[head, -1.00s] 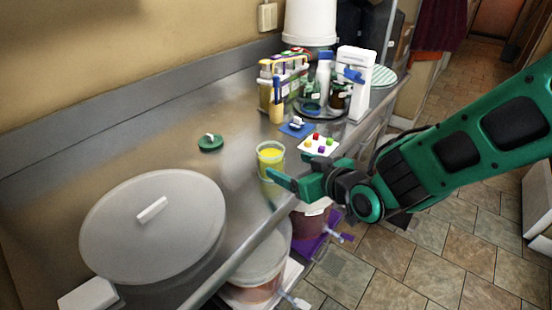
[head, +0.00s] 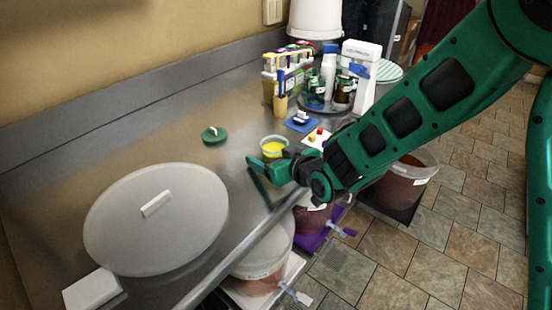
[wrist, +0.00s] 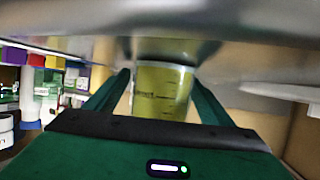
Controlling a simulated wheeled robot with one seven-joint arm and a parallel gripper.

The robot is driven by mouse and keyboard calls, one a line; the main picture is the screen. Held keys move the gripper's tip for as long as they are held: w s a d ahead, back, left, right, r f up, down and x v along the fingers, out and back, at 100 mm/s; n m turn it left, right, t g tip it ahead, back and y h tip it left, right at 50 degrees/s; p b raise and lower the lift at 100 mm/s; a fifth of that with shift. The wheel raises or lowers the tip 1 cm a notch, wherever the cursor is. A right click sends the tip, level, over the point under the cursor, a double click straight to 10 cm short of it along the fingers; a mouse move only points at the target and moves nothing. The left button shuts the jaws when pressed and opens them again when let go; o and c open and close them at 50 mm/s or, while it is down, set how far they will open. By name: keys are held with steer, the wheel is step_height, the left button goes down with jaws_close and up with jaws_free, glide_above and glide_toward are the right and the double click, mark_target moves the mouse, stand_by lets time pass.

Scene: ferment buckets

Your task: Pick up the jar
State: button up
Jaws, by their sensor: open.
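The jar (head: 273,148) is a small clear vessel with yellow contents, standing on the metal counter near its front edge. My gripper (head: 258,171) is at the near side of the jar in the head view and hides part of it. In the wrist view the jar (wrist: 160,92) shows between the two green fingers of my gripper (wrist: 158,84), with its lower part hidden by the gripper body. The fingers are open, and no contact with the jar can be made out.
A green lid (head: 213,135) lies behind the jar. A white board (head: 316,138) with coloured pieces, a tube rack (head: 287,75) and bottles (head: 328,72) stand beyond. Buckets (head: 262,262) sit below the counter edge.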

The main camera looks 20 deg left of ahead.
steer(key=shift+w+a+f, duration=0.2)
steer(key=shift+w+a, duration=0.1)
steer(key=shift+a, duration=0.05)
steer(key=c, duration=1.4)
steer(key=shift+c, duration=0.2)
steer(key=shift+r, duration=0.15)
